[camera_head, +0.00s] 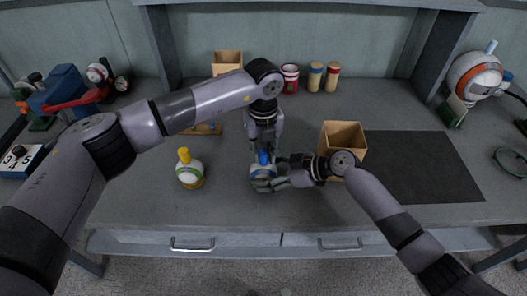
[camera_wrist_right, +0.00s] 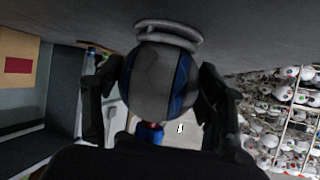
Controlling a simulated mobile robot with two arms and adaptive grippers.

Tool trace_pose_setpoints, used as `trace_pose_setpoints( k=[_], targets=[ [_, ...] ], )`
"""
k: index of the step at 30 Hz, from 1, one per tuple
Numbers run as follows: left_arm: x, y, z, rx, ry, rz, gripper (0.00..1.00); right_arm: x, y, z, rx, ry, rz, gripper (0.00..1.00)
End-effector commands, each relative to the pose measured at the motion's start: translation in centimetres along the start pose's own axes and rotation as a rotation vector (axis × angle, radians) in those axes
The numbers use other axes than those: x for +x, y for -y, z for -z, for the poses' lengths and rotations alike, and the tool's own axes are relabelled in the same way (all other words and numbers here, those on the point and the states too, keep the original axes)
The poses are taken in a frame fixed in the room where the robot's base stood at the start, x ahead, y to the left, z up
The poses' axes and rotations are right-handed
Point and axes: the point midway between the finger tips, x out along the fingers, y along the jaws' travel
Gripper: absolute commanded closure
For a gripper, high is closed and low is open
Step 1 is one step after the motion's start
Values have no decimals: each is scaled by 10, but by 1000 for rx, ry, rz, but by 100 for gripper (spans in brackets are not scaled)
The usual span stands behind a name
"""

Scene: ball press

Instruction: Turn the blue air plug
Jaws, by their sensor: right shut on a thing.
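The white ball with a blue stripe (camera_head: 262,173) stands near the front middle of the table. Its blue air plug (camera_head: 263,158) points up. My right gripper (camera_head: 270,182) comes in from the right and is shut on the ball. In the right wrist view the ball (camera_wrist_right: 160,80) sits between the two fingers, on a pale ring stand (camera_wrist_right: 168,32), and the blue plug (camera_wrist_right: 149,133) shows below it. My left gripper (camera_head: 264,151) points down from above, right at the plug. Its fingertips are too small and partly hidden to tell whether they hold the plug.
A wooden box (camera_head: 343,138) is just right of my right gripper, beside a dark mat (camera_head: 420,165). Another box (camera_head: 227,61), a striped cup (camera_head: 290,78) and two cylinders (camera_head: 323,77) stand at the back.

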Motion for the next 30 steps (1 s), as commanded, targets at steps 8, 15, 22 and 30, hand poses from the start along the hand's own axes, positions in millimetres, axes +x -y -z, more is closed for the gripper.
trace_pose_setpoints(
  k=[8,15,22,30],
  targets=[
    [0,0,0,0,0,0,98,0,0,0,0,0,0,53],
    [0,0,0,3,0,0,100,0,0,0,0,1,0,53],
    [0,0,0,55,1,-1,100,0,0,0,0,1,0,53],
    [-1,0,0,237,1,-1,100,0,0,0,0,1,0,53]
  ],
)
